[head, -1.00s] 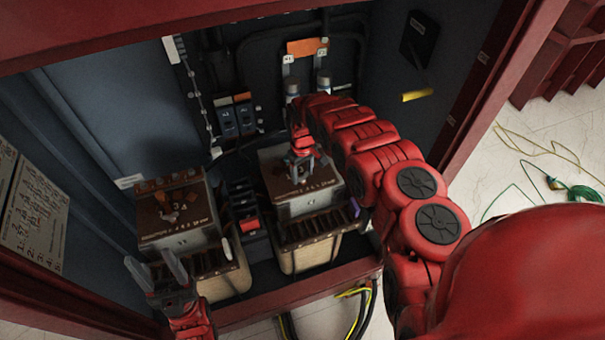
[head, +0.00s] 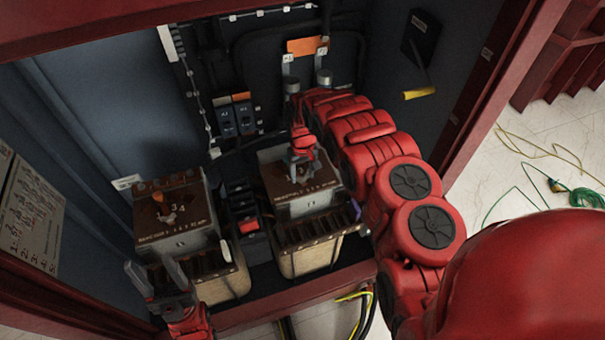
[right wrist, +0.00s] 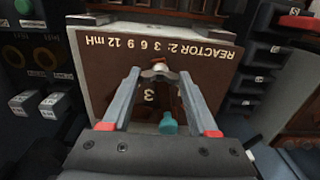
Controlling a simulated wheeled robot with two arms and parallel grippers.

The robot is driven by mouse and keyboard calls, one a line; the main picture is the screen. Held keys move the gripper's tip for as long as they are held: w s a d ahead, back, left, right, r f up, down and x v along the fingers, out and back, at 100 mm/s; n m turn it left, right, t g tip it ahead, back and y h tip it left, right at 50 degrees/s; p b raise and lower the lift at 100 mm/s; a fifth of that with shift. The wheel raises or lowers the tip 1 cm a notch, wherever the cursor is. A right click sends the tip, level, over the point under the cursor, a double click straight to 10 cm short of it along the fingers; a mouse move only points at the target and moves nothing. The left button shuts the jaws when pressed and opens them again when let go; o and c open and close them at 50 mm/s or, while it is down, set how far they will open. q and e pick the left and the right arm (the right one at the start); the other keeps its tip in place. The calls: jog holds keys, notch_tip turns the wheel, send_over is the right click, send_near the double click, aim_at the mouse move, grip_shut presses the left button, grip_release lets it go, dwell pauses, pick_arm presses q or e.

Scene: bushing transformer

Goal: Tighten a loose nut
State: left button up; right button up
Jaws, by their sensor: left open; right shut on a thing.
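The right reactor block (head: 308,201) has a brown top panel, which the right wrist view shows upside down with "REACTOR 2" lettering (right wrist: 160,38). My right gripper (head: 299,177) points down at this panel. In the right wrist view, its fingertips (right wrist: 160,73) close around a small metal nut (right wrist: 159,71) on the panel. A teal cap (right wrist: 168,123) shows between the fingers, nearer the palm. My left gripper (head: 150,262) is open and empty, in front of the left reactor block (head: 176,243). The fingers hide part of the nut.
Both reactors stand inside a red-framed cabinet (head: 300,296). A black and red switch block (head: 246,212) sits between them. Green cable (head: 583,197) lies on the floor outside, right.

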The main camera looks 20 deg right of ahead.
aim_at(302, 176)
jog(key=o, duration=1.4)
jog(key=shift+r, duration=0.1)
jog(key=shift+r+b, duration=0.35)
jog(key=shift+r, duration=0.3)
notch_tip(302, 176, up, 4)
jog(key=shift+w+b, duration=0.1)
jog(key=shift+b, duration=0.65)
notch_tip(302, 176, up, 12)
jog(key=p, duration=1)
